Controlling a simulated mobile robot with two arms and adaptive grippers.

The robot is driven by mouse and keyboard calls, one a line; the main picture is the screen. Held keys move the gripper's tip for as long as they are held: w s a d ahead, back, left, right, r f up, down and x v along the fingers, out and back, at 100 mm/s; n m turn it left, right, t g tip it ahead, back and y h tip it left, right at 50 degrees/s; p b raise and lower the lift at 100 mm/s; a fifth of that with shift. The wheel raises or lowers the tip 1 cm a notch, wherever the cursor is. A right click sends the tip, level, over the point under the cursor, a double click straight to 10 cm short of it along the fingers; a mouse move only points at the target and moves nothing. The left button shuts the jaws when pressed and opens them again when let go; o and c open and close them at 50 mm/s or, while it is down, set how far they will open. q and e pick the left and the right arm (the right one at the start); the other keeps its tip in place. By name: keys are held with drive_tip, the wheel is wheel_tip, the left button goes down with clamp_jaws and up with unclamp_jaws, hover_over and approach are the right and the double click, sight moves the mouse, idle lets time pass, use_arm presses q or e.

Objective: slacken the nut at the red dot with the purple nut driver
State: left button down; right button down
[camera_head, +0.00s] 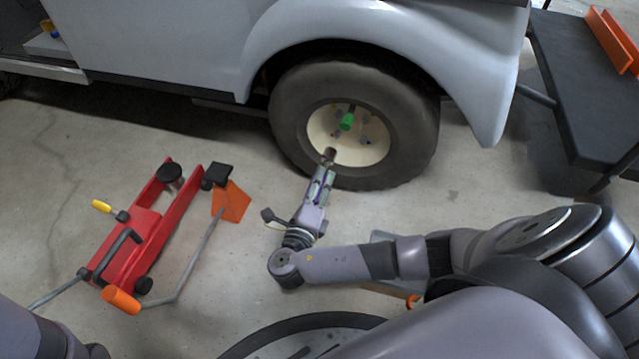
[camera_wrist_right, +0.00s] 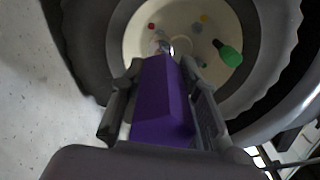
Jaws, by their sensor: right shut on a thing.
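The purple nut driver (camera_wrist_right: 163,100) is held lengthwise between the fingers of my right gripper (camera_wrist_right: 160,95). In the head view, my right gripper (camera_head: 320,183) is low in front of the wheel, and the driver's dark socket end (camera_head: 329,156) points at the lower left of the cream hub (camera_head: 362,149). In the right wrist view, the socket end is close to a nut at the hub. Whether it sits on the nut cannot be told. A red dot (camera_wrist_right: 151,25) shows on the hub beyond the tip.
A green-handled tool (camera_wrist_right: 230,55) sticks out from the hub, also in the head view (camera_head: 347,122). The black tire (camera_head: 292,105) surrounds it under the fender. A red floor jack (camera_head: 135,240) and an orange chock (camera_head: 231,202) stand on the floor at left.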

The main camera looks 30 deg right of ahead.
drive_tip(key=shift+r+p, duration=0.25)
drive_tip(key=shift+p, duration=0.65)
drive_tip(key=shift+p+x, duration=0.45)
drive_tip(key=shift+x, duration=0.7)
drive_tip(key=shift+f+x, duration=0.25)
drive_tip(key=shift+x, duration=0.9)
